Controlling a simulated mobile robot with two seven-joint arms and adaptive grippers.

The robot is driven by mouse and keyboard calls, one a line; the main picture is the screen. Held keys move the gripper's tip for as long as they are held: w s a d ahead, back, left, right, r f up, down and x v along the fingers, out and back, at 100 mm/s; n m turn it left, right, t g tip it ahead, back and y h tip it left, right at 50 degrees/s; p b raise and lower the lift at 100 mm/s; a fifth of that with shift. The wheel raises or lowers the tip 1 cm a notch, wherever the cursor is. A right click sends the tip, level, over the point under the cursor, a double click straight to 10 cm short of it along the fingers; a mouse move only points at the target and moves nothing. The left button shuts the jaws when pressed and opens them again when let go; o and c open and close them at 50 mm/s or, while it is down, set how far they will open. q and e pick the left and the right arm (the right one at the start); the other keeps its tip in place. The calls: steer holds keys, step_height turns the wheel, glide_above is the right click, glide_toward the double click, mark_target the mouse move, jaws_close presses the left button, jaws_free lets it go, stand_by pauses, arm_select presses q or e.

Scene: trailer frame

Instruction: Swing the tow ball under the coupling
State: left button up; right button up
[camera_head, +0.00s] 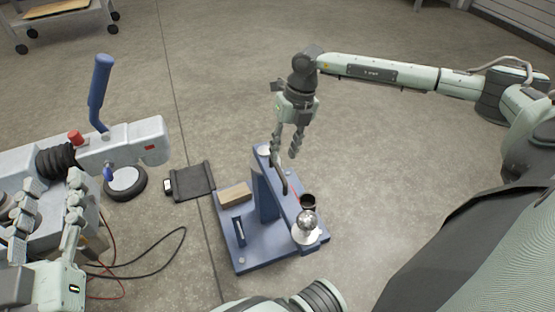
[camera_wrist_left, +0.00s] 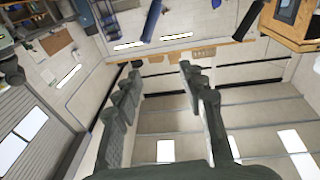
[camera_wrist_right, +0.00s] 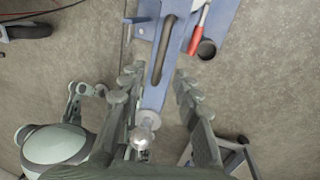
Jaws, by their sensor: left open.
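The tow ball (camera_head: 307,220) is a shiny metal ball at the front right end of a blue stand (camera_head: 240,262). The coupling (camera_head: 140,143) is a grey housing at the left with a blue lever (camera_head: 100,85), a red knob and a black bellows, apart from the ball. My left gripper (camera_head: 52,188) is open beside the coupling.
A wooden block (camera_head: 235,194) and a black cup (camera_head: 308,201) are on the stand. A red-handled tool (camera_wrist_right: 203,30) lies near the cup.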

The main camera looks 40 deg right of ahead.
mark_target(279, 169)
steer(key=f, duration=0.2)
steer(key=a+f, duration=0.1)
steer(key=f, duration=0.2)
steer(key=shift+w, duration=0.1)
arm_select(q)
steer(key=r, duration=0.1)
steer(key=r+t, duration=0.1)
steer(key=s+d+r+h, duration=0.1)
steer(key=shift+r+t, duration=0.15)
steer(key=shift+t, duration=0.15)
arm_select(e)
jaws_close()
